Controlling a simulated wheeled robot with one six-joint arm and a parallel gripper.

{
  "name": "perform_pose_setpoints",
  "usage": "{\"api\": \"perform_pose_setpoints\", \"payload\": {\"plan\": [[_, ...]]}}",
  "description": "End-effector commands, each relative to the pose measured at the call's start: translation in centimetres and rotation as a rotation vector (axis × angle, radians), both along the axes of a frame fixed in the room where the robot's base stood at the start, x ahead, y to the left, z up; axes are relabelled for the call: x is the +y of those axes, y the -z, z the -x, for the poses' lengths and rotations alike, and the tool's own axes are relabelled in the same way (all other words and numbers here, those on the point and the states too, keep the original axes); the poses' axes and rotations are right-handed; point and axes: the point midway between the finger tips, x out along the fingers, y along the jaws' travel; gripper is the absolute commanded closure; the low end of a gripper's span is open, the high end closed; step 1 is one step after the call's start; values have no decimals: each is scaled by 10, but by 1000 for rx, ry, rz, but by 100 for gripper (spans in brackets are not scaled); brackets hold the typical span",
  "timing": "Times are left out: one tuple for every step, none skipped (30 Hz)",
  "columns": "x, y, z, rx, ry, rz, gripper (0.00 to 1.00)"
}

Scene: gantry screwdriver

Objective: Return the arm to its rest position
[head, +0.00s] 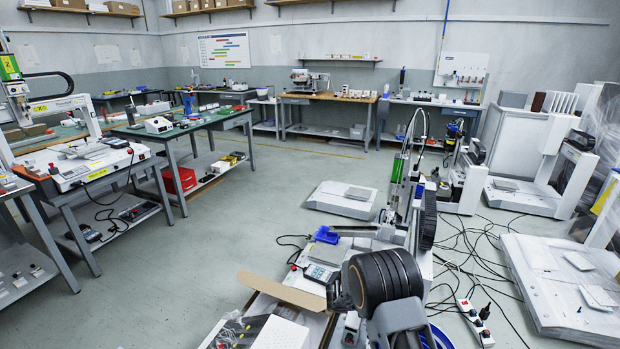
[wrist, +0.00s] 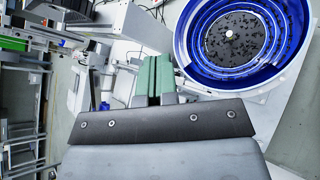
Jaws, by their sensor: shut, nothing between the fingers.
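My gripper (wrist: 153,70) shows in the wrist view as two green fingers side by side, closed together with nothing between them. They extend beyond a dark bracket with several screws. In the head view my arm's thick black joint stands in the right foreground, in front of the gantry screwdriver machine (head: 397,195). My gripper's fingertips cannot be made out there. In the wrist view a blue bowl feeder (wrist: 187,45) with dark small parts inside lies to the right of the fingers, apart from them in the picture.
The blue bowl's edge (head: 441,337) shows at the bottom of the head view. A keypad (head: 318,273) and cardboard sheet (head: 283,290) lie left of my arm. Cables and a power strip (head: 475,322) are on the floor to the right. Open floor (head: 230,230) lies to the left.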

Motion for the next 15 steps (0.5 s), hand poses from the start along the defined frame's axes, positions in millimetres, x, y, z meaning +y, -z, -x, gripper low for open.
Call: {"api": "perform_pose_setpoints", "payload": {"plan": [[-5,-58,12,-45,79,-61,100],[-7,-79,20,-66,125,-98,100],[-9,-106,31,-95,186,-149,100],[-10,-125,41,-118,231,-189,100],[-11,-145,50,-141,276,-229,100],[-11,-169,63,-171,335,-284,100],[-10,-187,73,-195,375,-326,100],[-9,-205,83,-219,417,-370,100],[-8,-227,97,-250,471,-427,100],[-6,-244,108,-273,511,-472,100],[-4,-259,118,-297,549,-516,100],[0,-279,132,-329,598,-579,100],[3,-294,142,-352,635,-625,100],[6,-308,153,-375,672,-671,100],[11,-325,166,-406,715,-733,100]]}}
